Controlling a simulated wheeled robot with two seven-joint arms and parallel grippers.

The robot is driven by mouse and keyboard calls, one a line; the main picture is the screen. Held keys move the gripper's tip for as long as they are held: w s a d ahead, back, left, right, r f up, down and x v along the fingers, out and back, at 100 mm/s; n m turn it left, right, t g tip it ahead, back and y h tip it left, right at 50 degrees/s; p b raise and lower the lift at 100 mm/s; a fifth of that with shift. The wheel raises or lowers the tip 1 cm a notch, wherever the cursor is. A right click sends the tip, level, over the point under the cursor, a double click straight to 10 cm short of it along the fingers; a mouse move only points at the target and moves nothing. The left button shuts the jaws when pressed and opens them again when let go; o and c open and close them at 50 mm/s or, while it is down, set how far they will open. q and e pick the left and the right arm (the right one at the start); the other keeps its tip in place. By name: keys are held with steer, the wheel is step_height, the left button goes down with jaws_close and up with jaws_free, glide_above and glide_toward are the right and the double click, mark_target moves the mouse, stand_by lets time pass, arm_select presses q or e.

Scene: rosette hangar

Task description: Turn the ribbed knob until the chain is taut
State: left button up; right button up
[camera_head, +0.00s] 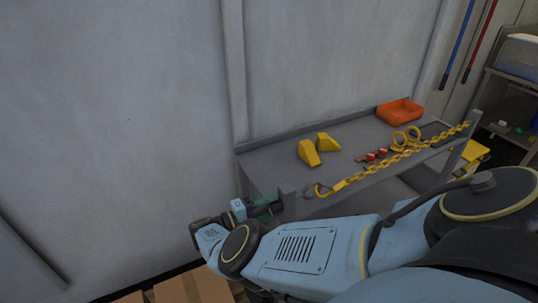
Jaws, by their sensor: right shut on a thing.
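The yellow chain (405,153) runs along the front of the grey bench, from a ring and hook (325,190) at the near left end up to a post (472,123) at the right. It looks nearly straight; I cannot tell whether any slack is left. The ribbed knob (266,204) is dark green and sits at the bench's left end, beside a grey bracket (288,202). My right gripper (250,208) is shut on the knob, with its wrist to the left of it. The knob's ribs are too small to make out. My left gripper is not in view.
On the bench (275,167) stand two yellow wedges (309,153), small red-topped parts (376,155), yellow rings (405,138) and an orange tray (400,110). A grey wall rises behind. My right arm covers the lower right. A shelf stands far right.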

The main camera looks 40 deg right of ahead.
steer(key=shift+c, duration=0.2)
steer(key=m, duration=0.3)
steer(key=shift+b, duration=0.3)
steer(key=m+b, duration=0.1)
steer(key=m, duration=0.3)
steer(key=shift+f+m, duration=0.1)
steer(key=shift+m, duration=0.2)
steer(key=m+b, duration=0.1)
steer(key=m, duration=0.3)
steer(key=shift+m, duration=0.3)
steer(key=shift+a+m+b, duration=0.1)
steer(key=shift+m+b, duration=0.35)
steer(key=shift+m, duration=0.65)
